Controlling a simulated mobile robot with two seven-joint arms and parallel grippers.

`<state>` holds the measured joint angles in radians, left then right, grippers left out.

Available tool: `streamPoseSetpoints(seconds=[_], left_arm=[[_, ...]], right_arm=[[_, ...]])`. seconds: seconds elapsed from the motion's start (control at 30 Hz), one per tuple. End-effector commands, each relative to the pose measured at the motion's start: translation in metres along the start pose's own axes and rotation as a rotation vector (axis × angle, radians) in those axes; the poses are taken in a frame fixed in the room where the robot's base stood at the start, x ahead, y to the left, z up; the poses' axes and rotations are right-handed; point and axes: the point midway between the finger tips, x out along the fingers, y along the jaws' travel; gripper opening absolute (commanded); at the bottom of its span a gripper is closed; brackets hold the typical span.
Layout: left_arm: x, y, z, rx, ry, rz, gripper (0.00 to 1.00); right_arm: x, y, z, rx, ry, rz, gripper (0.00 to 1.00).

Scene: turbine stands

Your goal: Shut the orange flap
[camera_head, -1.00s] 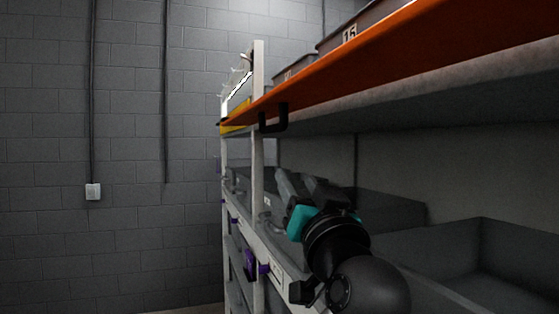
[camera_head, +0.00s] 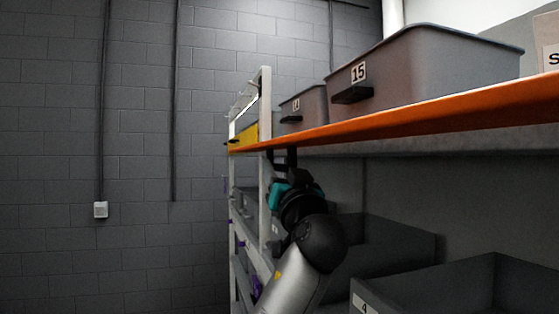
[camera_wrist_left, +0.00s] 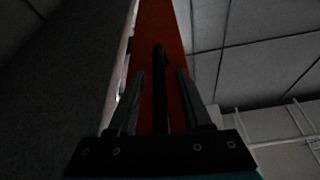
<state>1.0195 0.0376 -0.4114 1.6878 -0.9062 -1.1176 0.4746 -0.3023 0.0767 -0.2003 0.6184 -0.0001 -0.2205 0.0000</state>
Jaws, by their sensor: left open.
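The orange flap (camera_head: 400,123) shows as a long orange band along the shelf front, seen nearly edge-on. Its black handle (camera_head: 292,156) hangs below its far part. My left gripper (camera_head: 281,170) is just under the flap at the handle, fingers pointing up. In the left wrist view the left gripper (camera_wrist_left: 160,74) is open, with the black handle (camera_wrist_left: 160,95) between its fingers and a gap on both sides. The orange flap (camera_wrist_left: 162,22) rises behind it. Contact with the handle cannot be told. My right gripper is not in view.
Grey bins, one marked 15 (camera_head: 430,62) and a smaller one (camera_head: 303,103), stand above the flap. A dark bin (camera_head: 455,285) is on the lower shelf at right. A pale rack post (camera_head: 265,190) stands close to the gripper. Left of the rack is open space before the wall.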

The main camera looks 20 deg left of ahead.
Motion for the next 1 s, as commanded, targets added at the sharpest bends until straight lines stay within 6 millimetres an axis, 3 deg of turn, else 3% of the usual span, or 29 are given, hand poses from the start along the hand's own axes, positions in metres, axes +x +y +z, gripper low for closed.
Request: streamPoseSetpoints(seconds=[0.2, 0.47, 0.9, 1.0], left_arm=[[0.0120, 0.0000, 0.0005, 0.000, -0.002, 0.000, 0.50], [0.0123, 0.0001, 0.0009, -0.001, -0.001, 0.001, 0.50], [0.0120, 0.0002, 0.0008, 0.000, -0.001, 0.001, 0.00], [0.0119, 0.0002, 0.0009, 0.000, -0.001, 0.001, 0.00]], right_arm=[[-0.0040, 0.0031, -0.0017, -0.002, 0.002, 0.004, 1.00], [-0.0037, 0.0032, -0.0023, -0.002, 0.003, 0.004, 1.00], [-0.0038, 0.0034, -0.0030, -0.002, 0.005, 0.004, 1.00], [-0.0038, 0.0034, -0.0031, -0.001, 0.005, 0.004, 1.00]])
